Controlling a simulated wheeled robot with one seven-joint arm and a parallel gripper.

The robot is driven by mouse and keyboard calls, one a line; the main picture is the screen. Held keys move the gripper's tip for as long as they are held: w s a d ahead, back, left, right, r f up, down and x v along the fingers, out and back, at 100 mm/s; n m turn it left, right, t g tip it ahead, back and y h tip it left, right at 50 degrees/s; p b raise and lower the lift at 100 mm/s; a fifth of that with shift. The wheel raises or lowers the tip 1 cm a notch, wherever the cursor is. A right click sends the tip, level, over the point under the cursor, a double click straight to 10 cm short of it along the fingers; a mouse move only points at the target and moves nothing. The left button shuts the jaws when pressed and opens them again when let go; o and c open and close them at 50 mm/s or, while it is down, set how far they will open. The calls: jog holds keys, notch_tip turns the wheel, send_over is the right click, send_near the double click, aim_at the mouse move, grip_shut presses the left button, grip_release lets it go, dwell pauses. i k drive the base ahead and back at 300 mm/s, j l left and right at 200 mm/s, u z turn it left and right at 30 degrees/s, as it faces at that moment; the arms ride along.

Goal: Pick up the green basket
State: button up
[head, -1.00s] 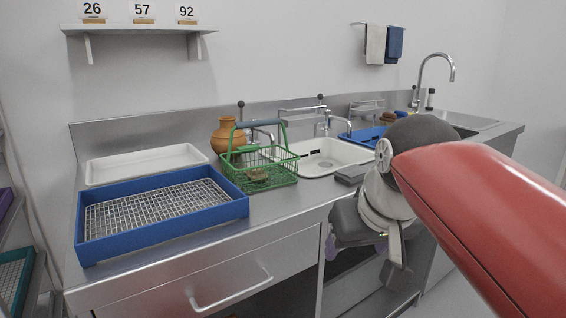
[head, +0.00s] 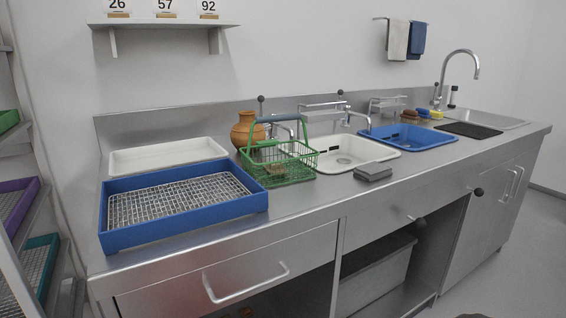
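The green wire basket (head: 290,170) stands upright on the steel counter (head: 300,203), in front of a terracotta jar and left of the white sink basin. A small brown piece (head: 275,170) shows inside the basket through the wires. My gripper does not show in the head view now, and nothing is touching the basket.
A blue tray with a wire mesh (head: 180,205) stands close left of the basket, a white tray (head: 168,156) behind it. A terracotta jar (head: 246,131), white basin (head: 345,150), grey block (head: 373,173) and blue basin (head: 409,137) are nearby. Counter front edge is clear.

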aim_at(268, 143)
jog(key=i+l+u, duration=0.2)
jog(key=i+l, duration=0.15)
jog(key=i+l+u, duration=0.45)
jog(key=l, duration=0.35)
jog(key=k+j+u, duration=0.1)
jog(key=j, duration=0.25)
jog(key=k+j+u, duration=0.1)
jog(key=j, duration=0.2)
jog(key=k, duration=0.05)
